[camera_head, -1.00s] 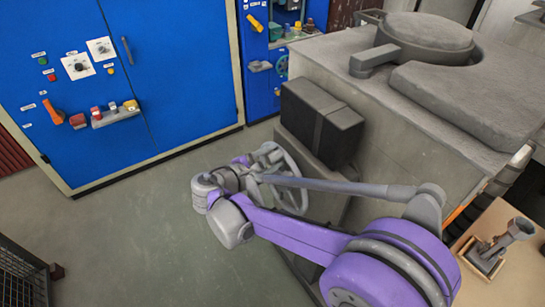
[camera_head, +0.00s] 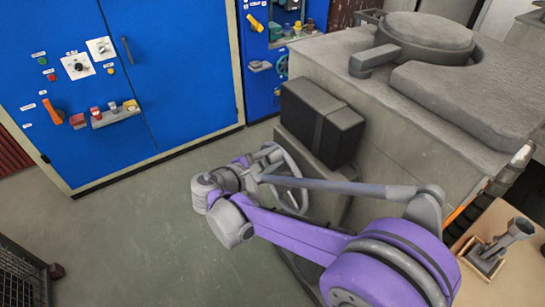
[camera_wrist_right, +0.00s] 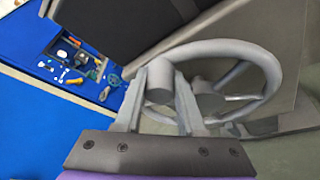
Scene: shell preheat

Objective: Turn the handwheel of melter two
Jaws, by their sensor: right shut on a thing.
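The grey handwheel (camera_head: 298,168) of a melter is on the near side of the large grey furnace body (camera_head: 375,155), below a dark box. My right gripper (camera_head: 264,162) is at the left side of the wheel. In the right wrist view, the wheel's curved rim (camera_wrist_right: 272,66) and spokes show to the right of the fingers. My right gripper (camera_wrist_right: 161,88) is shut on the wheel's short round handle (camera_wrist_right: 158,82), with a finger on each side. My arm hides part of the wheel in the head view. My left gripper is not in view.
A dark box (camera_head: 321,122) sticks out from the furnace just above the wheel. Blue cabinets (camera_head: 175,60) with controls stand at the back left. The floor (camera_head: 130,235) left of my arm is clear. A wire crate (camera_head: 20,275) is at the lower left.

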